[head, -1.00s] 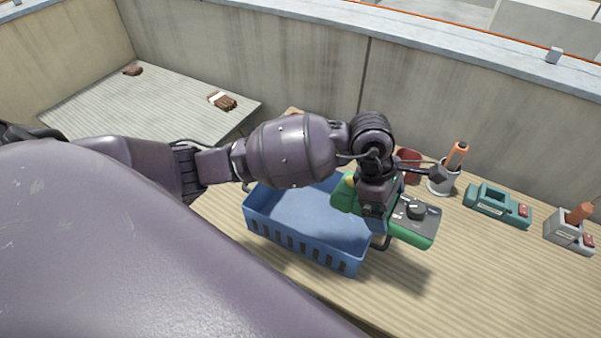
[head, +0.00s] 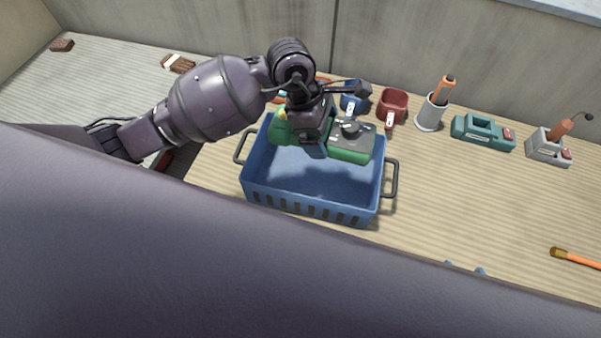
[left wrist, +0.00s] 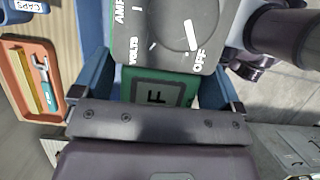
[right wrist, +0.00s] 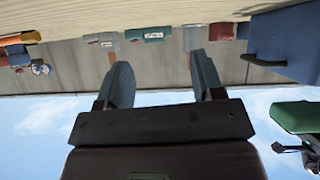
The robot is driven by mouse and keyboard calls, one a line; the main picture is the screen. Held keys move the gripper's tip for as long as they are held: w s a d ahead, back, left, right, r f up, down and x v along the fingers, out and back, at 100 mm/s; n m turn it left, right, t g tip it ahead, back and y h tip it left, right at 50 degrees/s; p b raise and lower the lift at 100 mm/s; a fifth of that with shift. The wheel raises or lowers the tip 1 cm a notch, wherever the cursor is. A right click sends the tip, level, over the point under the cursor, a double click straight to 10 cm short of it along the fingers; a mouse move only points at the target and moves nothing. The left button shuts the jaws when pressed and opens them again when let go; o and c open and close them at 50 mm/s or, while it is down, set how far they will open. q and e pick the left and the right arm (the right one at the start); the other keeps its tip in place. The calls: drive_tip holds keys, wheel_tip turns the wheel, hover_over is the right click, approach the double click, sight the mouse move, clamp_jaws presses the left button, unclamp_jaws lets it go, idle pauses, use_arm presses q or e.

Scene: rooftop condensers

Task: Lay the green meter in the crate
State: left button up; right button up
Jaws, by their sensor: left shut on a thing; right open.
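The green meter (head: 350,152), with a grey face and dial, is held by my left gripper (head: 313,148) over the far part of the blue crate (head: 308,207). It covers part of the crate's far rim, and its height above the floor is hard to tell. In the left wrist view the meter (left wrist: 165,40) sits between the fingers, with its dial and an F label showing. The crate is empty where I can see in. My right gripper (right wrist: 160,82) is open and empty. The crate (right wrist: 290,42) shows at the right of that view.

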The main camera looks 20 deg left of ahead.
sight(318, 186)
use_arm(q)
drive_tip(key=shift+a, duration=0.55)
drive_tip(key=shift+f, duration=0.35)
wheel_tip(318, 186, down, 19)
drive_tip(key=shift+f, duration=0.15)
drive_tip(key=shift+f, duration=0.1)
drive_tip(key=o, duration=0.8)
drive_tip(key=shift+f, duration=0.1)
drive_tip(key=shift+c, duration=0.2)
drive_tip(key=shift+o, duration=0.6)
